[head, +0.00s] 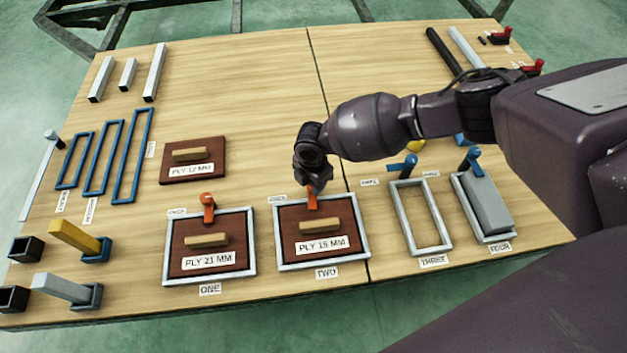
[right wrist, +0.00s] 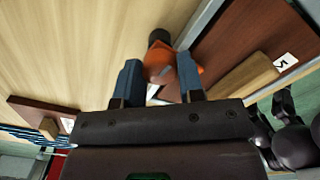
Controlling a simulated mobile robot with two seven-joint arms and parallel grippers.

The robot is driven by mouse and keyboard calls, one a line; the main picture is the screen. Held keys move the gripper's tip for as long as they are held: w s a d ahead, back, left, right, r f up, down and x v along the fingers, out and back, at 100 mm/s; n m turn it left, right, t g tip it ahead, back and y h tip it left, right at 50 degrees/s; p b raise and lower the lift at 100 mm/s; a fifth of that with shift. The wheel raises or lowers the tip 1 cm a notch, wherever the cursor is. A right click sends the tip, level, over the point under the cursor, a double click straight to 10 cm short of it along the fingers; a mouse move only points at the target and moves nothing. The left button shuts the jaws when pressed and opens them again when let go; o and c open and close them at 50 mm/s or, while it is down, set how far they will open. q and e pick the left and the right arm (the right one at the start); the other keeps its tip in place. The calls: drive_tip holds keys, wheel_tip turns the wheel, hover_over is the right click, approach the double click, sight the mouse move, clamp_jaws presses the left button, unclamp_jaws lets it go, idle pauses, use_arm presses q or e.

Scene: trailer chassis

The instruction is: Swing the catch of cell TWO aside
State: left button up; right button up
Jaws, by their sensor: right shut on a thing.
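Cell TWO (head: 365,245) is a pale metal frame around a dark brown board marked PLY 15 MM (head: 290,223) with a wooden grip bar. Its orange catch (head: 312,202) sits at the middle of the far edge and reaches over the edge of the board. My right gripper (head: 313,184) comes down on the catch from above and behind. In the right wrist view the two blue fingers (right wrist: 159,76) stand either side of the orange catch (right wrist: 160,57), shut on it. The exact finger contact is partly hidden. My left gripper is not seen.
Cell ONE (head: 253,245) to the left holds PLY 21 MM under an orange catch (head: 208,203). Cell THREE (head: 443,225) is an empty frame; cell FOUR (head: 461,205) holds a grey block. Both have blue catches. A PLY 12 MM board (head: 215,150) lies behind cell ONE.

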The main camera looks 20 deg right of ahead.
drive_tip(key=m+p, duration=0.1)
drive_tip(key=m, duration=0.2)
drive_tip(key=shift+r+m, duration=0.15)
drive_tip(key=shift+m, duration=0.15)
drive_tip(key=m+p, duration=0.2)
drive_tip(key=m, duration=0.2)
drive_tip(key=shift+m, duration=1.1)
drive_tip(key=m+p, duration=0.1)
drive_tip(key=m, duration=0.2)
drive_tip(key=shift+m+p, duration=0.4)
drive_tip(key=shift+m, duration=0.7)
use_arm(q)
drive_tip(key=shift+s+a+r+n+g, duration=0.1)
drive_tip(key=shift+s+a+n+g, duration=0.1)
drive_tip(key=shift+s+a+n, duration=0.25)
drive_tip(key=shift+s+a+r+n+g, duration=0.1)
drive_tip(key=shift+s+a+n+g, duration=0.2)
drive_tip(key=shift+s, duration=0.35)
use_arm(e)
drive_tip(key=shift+f+m, duration=0.2)
drive_tip(key=shift+m, duration=0.2)
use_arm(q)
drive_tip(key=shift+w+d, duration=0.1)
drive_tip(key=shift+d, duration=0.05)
